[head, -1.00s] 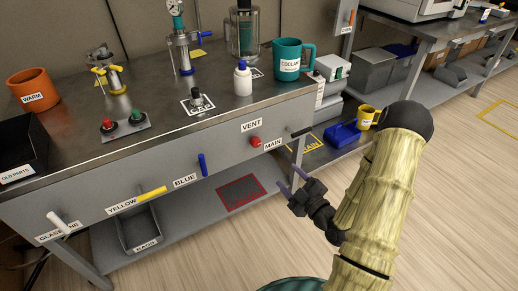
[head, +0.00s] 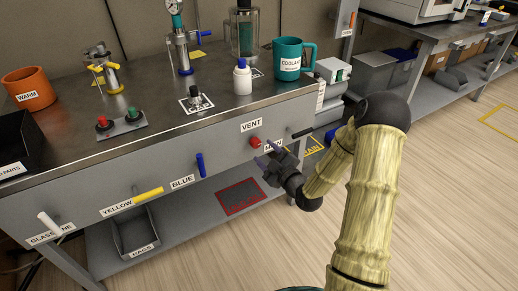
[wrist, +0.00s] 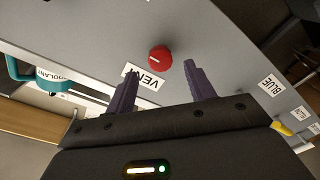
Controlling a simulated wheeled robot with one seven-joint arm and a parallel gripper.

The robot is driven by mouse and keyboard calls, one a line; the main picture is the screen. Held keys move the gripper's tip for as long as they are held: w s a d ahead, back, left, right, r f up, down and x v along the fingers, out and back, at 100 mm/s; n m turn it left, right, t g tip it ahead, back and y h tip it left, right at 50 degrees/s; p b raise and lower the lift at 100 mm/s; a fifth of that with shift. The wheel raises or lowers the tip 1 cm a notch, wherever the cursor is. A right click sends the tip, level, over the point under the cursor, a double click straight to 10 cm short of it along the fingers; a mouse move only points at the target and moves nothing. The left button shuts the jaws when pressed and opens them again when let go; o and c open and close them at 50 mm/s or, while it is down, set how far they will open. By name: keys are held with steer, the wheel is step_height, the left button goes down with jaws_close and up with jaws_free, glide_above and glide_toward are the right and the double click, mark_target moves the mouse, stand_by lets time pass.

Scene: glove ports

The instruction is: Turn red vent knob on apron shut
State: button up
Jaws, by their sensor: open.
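The red vent knob (head: 255,142) sits on the grey apron (head: 225,150) of the bench, just below the VENT label (head: 251,125). In the wrist view the round red knob (wrist: 160,58) has a pale mark on its face and lies ahead of the gap between my two purple fingers. My gripper (head: 267,153) is open and empty, close in front of the apron, slightly below and right of the knob. In the wrist view my gripper (wrist: 158,80) appears not to touch the knob. The left finger overlaps part of the VENT label there.
A blue handle (head: 201,165) and a yellow handle (head: 148,194) stick out to the left. A teal mug (head: 287,60) stands on the bench above.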

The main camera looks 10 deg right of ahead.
mark_target(257, 145)
steer(key=x, duration=0.4)
steer(key=shift+w+a+b, duration=0.1)
steer(key=shift+w+b, duration=0.15)
steer(key=shift+b, duration=0.15)
steer(key=c, duration=1)
